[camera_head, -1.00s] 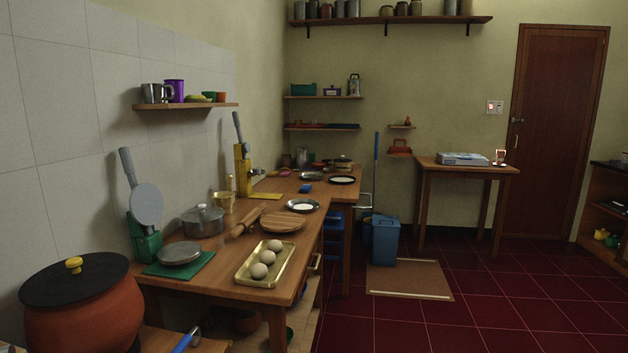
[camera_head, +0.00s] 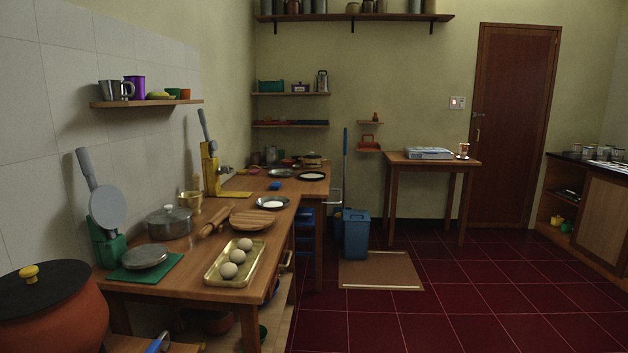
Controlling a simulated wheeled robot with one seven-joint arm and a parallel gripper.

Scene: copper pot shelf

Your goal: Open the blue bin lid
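The blue bin (camera_head: 355,238) stands on the floor beyond the right side of the long wooden table, at the back edge of a brown mat. Its blue lid (camera_head: 355,214) lies flat across the top and looks closed. A tall blue pole (camera_head: 345,168) rises just behind the bin's left side. My gripper is not in view, so its state is hidden.
A wooden counter (camera_head: 262,228) with a tray of dough balls (camera_head: 232,264) runs along the left. A small table (camera_head: 433,164) stands right of the bin. The brown mat (camera_head: 378,270) lies in front of it. The dark red floor (camera_head: 450,310) at the right is clear.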

